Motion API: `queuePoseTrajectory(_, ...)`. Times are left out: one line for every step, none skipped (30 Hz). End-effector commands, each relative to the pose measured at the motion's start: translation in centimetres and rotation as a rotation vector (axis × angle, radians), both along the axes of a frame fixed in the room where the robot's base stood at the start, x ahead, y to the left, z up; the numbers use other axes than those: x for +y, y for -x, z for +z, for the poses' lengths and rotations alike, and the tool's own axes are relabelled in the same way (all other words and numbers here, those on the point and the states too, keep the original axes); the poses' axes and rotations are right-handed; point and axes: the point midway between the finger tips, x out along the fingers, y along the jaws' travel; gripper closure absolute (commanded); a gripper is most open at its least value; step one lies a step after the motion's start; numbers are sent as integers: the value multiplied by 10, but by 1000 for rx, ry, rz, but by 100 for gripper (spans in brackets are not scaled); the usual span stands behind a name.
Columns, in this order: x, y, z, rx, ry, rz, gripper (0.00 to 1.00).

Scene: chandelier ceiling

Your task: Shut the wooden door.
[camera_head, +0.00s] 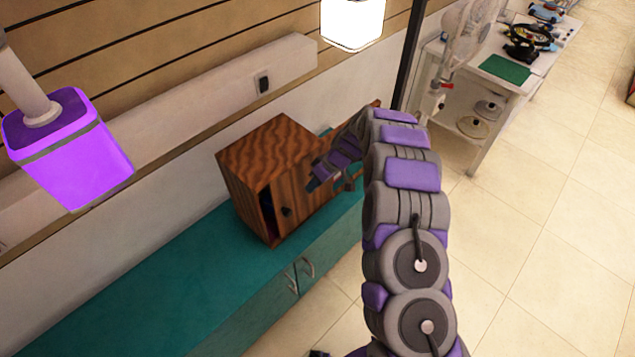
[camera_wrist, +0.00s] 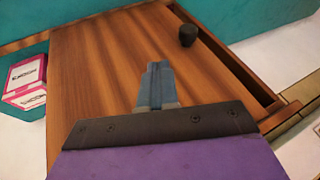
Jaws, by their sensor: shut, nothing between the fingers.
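The wooden door (camera_wrist: 110,50) is the front panel of a small wooden cabinet (camera_head: 262,157) on a teal counter. It has a dark round knob (camera_wrist: 188,36), which also shows in the head view (camera_head: 286,211). A dark gap runs along the door's knob-side edge, so it stands slightly ajar. My gripper (camera_wrist: 155,78) is shut and empty, its tips over the middle of the door face. I cannot tell whether they touch it. In the head view my gripper (camera_head: 316,183) is at the right part of the door, which my arm partly hides.
The teal counter (camera_head: 130,290) is clear left of the cabinet. A pink and white box (camera_wrist: 25,80) lies beside the cabinet in the wrist view. A dark post (camera_head: 408,50) and a white table (camera_head: 485,105) with a fan stand behind my arm. Tiled floor lies open at right.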

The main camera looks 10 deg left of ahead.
Motion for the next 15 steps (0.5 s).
queuePoseTrajectory(5,2,-11,2,0,2,100)
queuePoseTrajectory(8,2,-16,1,-1,3,100)
queuePoseTrajectory(12,3,-22,1,-2,3,100)
queuePoseTrajectory(15,4,-27,2,-1,3,100)
queuePoseTrajectory(17,5,-32,2,-2,4,100)
queuePoseTrajectory(20,6,-39,3,-3,3,100)
queuePoseTrajectory(22,6,-44,3,-3,3,100)
queuePoseTrajectory(24,7,-48,4,-4,2,100)
queuePoseTrajectory(28,12,-49,3,-5,2,100)
queuePoseTrajectory(30,15,-50,1,-6,2,100)
queuePoseTrajectory(32,17,-50,-2,-6,2,100)
queuePoseTrajectory(35,21,-51,-3,-6,1,100)
queuePoseTrajectory(37,23,-52,-2,-6,2,100)
queuePoseTrajectory(39,26,-53,-1,-7,2,100)
queuePoseTrajectory(42,29,-55,0,-6,2,100)
